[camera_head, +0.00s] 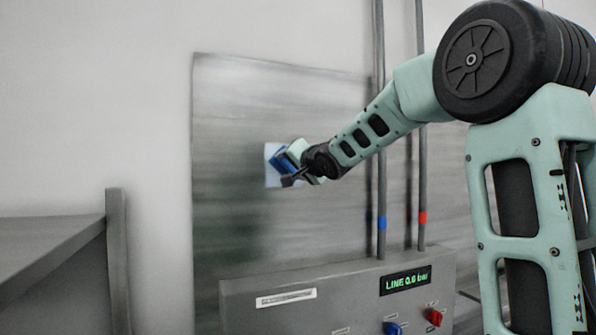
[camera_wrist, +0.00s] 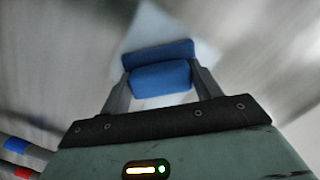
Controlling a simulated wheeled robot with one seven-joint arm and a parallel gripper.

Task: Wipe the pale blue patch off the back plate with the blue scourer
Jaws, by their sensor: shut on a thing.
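The back plate (camera_head: 280,100) is a brushed grey metal sheet on the wall. The pale blue patch (camera_head: 270,153) is on it, partly hidden behind my gripper and the scourer. In the wrist view the patch (camera_wrist: 152,25) shows above and around the scourer. My gripper (camera_head: 288,163) is in front of the patch, shut on the blue scourer (camera_wrist: 160,78), which sits between the two fingers (camera_wrist: 160,84). In the head view the scourer (camera_head: 282,164) overlaps the patch. I cannot tell whether it touches the plate.
Two vertical pipes (camera_head: 380,120) run right of the plate, behind my arm, with blue and red bands. A grey control box (camera_head: 335,290) with a green "LINE 0.6 bar" display (camera_head: 405,282) and blue and red knobs stands below. A grey bench (camera_head: 45,240) is at left.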

